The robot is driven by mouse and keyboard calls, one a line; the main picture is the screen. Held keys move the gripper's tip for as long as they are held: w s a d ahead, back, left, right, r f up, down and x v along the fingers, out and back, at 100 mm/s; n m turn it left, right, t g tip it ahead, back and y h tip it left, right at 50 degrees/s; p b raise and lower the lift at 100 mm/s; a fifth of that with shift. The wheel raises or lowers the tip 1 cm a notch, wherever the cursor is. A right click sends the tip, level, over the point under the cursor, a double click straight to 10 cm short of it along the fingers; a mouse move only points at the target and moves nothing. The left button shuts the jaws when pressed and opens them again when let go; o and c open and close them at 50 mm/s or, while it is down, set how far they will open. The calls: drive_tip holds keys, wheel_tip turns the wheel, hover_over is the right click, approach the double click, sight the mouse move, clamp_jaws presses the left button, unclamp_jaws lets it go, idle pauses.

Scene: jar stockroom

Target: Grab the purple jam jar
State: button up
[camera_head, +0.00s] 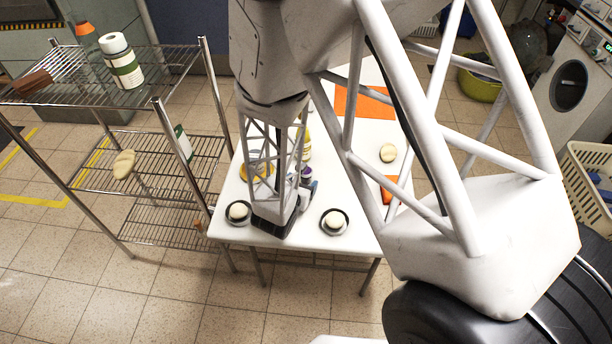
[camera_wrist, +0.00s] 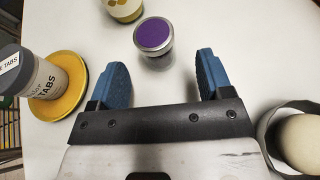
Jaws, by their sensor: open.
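The purple jam jar (camera_wrist: 153,36) stands upright on the white table, its purple lid facing up in the wrist view. In the head view only a little of the purple jar (camera_head: 306,172) shows beside my arm. My gripper (camera_wrist: 163,72) has two blue fingers, spread apart with nothing between them. The jar is just ahead of the fingertips, roughly centred between them, and neither finger appears to touch it. In the head view my arm hides most of the gripper and the table around it.
A grey-lidded jar (camera_wrist: 40,75) stands on a yellow plate (camera_wrist: 72,100) left of the gripper. A yellow-labelled jar (camera_wrist: 124,8) is close behind the purple one. A dark ring with a pale round item (camera_wrist: 300,140) is at right. A wire shelf (camera_head: 130,65) stands left of the table.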

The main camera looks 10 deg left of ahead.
sight(304, 178)
drive_tip(key=shift+w, duration=0.2)
drive_tip(key=shift+x, duration=2.45)
drive_tip(key=shift+a, duration=0.15)
drive_tip(key=c, duration=1.1)
drive_tip(key=shift+o, duration=0.2)
drive_tip(key=shift+r, duration=0.1)
drive_tip(key=shift+r, duration=4.9)
